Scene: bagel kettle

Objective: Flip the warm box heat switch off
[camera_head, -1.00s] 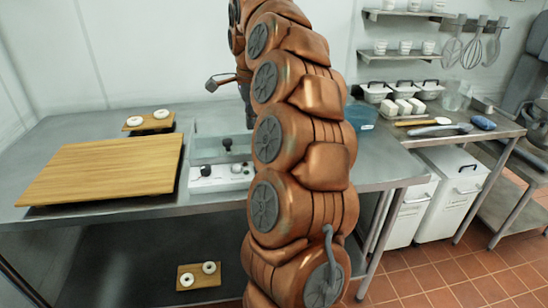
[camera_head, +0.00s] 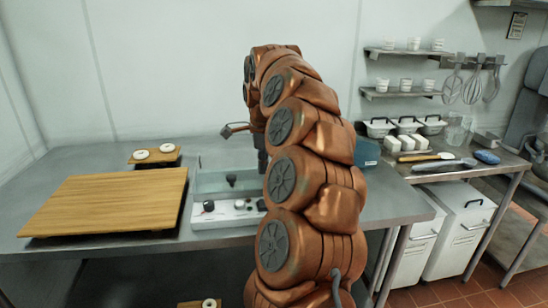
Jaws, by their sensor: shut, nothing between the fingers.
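The warm box (camera_head: 224,217) stands on the steel table, with a white front panel and a glass-like upper part. Its panel carries a black knob (camera_head: 209,206) at the left and a small pale control (camera_head: 239,204) further right. I cannot tell which control is the heat switch. A black knob-like handle (camera_head: 231,181) shows above the panel. My gripper (camera_head: 262,172) is a dark shape above the right end of the box, mostly hidden by my copper arm. It is shut and empty. I cannot tell whether it touches the box.
A wooden board (camera_head: 105,202) lies on the table left of the box. A small board (camera_head: 172,161) with two bagels sits behind it. A blue-green container (camera_head: 367,152) stands right of my arm. A side counter holds white tubs (camera_head: 407,126) and utensils.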

